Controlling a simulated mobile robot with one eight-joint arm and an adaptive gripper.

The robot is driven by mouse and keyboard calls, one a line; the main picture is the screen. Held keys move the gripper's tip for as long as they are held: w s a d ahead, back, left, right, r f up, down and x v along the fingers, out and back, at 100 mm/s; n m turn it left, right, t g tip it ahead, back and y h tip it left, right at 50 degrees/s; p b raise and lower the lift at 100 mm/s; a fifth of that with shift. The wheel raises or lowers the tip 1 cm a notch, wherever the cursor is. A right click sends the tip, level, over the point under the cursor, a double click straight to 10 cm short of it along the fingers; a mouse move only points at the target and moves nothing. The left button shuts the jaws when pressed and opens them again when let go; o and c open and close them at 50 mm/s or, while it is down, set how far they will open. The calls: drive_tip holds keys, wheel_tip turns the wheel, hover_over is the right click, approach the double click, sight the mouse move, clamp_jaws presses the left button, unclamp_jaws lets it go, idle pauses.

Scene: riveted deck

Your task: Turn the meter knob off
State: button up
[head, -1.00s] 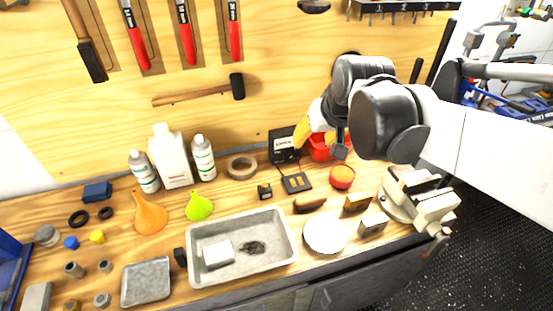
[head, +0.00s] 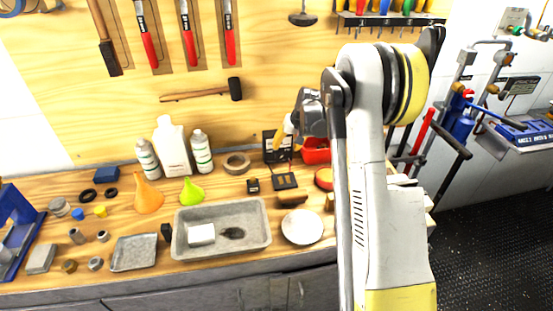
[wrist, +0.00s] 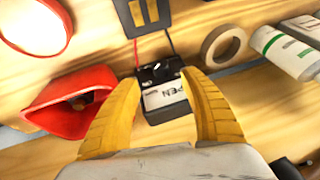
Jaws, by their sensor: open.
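The meter (head: 270,151) is a small black box standing at the back of the workbench against the wooden board. In the wrist view the meter (wrist: 165,112) has a white label and a dark panel with small shapes; I cannot clearly tell the knob or its setting. Thin leads run from it to a dark block with yellowish patches (head: 285,181). My gripper (head: 281,138) is at the meter's upper right in the head view. In the wrist view its yellow fingers (wrist: 160,82) are open, one on each side of the meter; contact cannot be told.
A red container (head: 316,152) stands close beside the meter, and a tape roll (head: 237,163) lies on its other side. Bottles (head: 172,147), funnels (head: 147,194) and a grey tray (head: 221,254) occupy the bench to the left. A hammer (head: 205,94) hangs above.

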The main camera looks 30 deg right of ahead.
sight(280, 156)
drive_tip(key=b+x, duration=0.2)
drive_tip(key=x, duration=0.7)
clamp_jaws()
